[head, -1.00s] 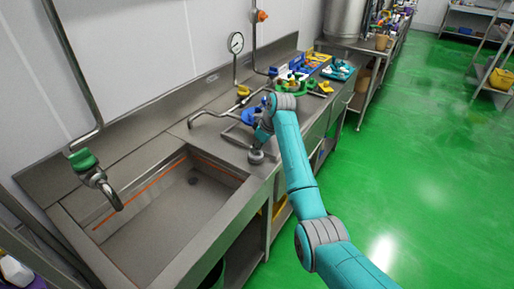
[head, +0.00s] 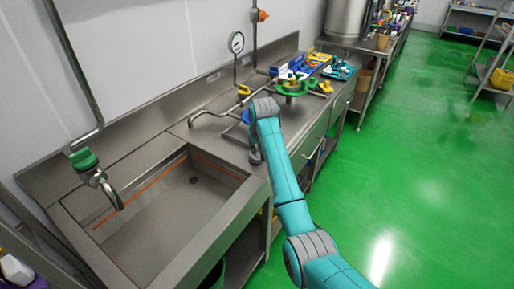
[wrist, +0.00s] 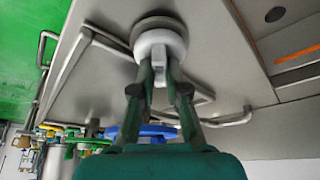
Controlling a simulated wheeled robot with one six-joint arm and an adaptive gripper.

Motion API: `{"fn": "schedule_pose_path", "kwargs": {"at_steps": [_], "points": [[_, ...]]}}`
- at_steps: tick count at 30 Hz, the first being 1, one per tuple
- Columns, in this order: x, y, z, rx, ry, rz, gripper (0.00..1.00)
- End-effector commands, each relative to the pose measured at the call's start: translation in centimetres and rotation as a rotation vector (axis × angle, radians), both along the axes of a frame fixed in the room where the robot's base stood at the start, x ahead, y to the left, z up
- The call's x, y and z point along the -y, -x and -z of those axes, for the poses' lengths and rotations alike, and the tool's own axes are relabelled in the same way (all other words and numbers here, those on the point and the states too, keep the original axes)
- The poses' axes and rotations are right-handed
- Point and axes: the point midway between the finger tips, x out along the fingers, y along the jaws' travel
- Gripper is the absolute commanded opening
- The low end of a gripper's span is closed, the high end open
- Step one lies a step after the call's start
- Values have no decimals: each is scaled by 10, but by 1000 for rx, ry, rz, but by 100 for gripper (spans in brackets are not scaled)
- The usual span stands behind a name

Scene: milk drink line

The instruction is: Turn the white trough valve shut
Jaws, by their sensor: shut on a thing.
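In the wrist view, the white trough valve (wrist: 160,42) is a round white knob with a raised grip on a grey round base, on the steel counter beside the trough. My gripper (wrist: 160,76) has its dark green fingers closed on the knob's raised grip. In the head view, the grey base (head: 255,158) shows near the trough's right corner, partly behind my teal arm. My gripper and the white knob are hidden there by the arm. The steel trough (head: 165,222) has a drain and an orange line inside.
A curved spout (head: 205,116) and a blue handwheel (head: 246,116) stand close behind my arm. A green handwheel (head: 292,88), a gauge (head: 236,42) and coloured trays (head: 341,70) are farther back. A green-handled tap (head: 83,159) hangs over the trough's left. The green floor (head: 420,180) is clear at right.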

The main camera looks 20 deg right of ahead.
Motion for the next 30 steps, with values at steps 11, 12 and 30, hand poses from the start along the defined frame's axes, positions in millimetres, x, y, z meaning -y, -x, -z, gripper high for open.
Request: {"fn": "schedule_pose_path", "kwargs": {"at_steps": [11, 12, 30], "points": [[-3, -1, -1, 1, 1, 355, 0], [-3, -1, -1, 1, 1, 390, 0], [-3, -2, -1, 0, 0, 772, 0]]}}
